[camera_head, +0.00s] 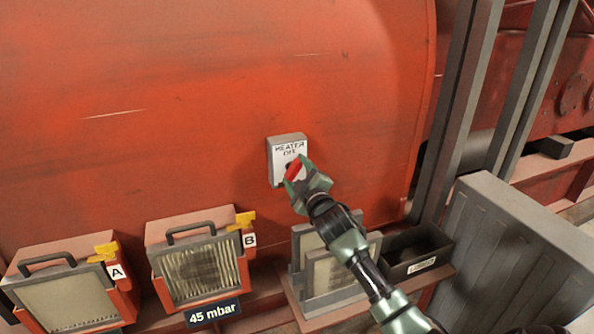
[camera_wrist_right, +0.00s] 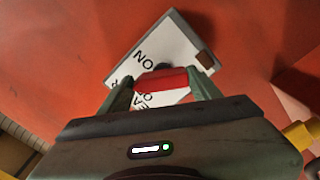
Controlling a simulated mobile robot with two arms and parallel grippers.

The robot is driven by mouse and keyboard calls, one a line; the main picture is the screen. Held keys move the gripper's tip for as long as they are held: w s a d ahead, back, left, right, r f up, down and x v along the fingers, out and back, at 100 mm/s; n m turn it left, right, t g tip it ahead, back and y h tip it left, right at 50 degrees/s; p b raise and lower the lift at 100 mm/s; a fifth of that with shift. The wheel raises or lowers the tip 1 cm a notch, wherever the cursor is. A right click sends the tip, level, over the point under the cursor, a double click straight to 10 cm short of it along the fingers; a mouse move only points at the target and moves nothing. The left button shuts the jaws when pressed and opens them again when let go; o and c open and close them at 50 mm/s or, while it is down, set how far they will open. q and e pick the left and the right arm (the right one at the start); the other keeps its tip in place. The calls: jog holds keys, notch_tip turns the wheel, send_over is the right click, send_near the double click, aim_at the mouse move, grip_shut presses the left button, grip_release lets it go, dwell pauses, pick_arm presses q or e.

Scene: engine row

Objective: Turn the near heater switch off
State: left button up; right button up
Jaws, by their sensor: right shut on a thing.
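The heater switch is a grey box (camera_head: 287,150) with a white face plate lettered "HEATER", fixed to the side of the large red engine body. Its red knob (camera_head: 294,169) is at the lower part of the plate. My right gripper (camera_head: 299,176) comes from the lower right and is shut on the red knob. In the right wrist view the knob (camera_wrist_right: 161,79) lies between the two green fingers, in front of the white plate (camera_wrist_right: 150,55) with "ON" lettering. The fingers hide part of the plate and the knob's pointing direction is unclear. My left gripper is not in view.
Grey-framed panels (camera_head: 331,275) and a dark open bin (camera_head: 412,251) stand below the switch. A large grey cabinet (camera_head: 510,255) stands at the right.

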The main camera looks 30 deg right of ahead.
jog(key=n+p, duration=0.1)
jog(key=n, duration=0.3)
jog(key=shift+a, duration=0.1)
jog(key=shift+n, duration=1.5)
jog(key=o, duration=1.4)
jog(key=shift+a, duration=0.1)
jog(key=b+v, duration=0.1)
jog(key=v, duration=0.6)
jog(key=shift+s, duration=0.35)
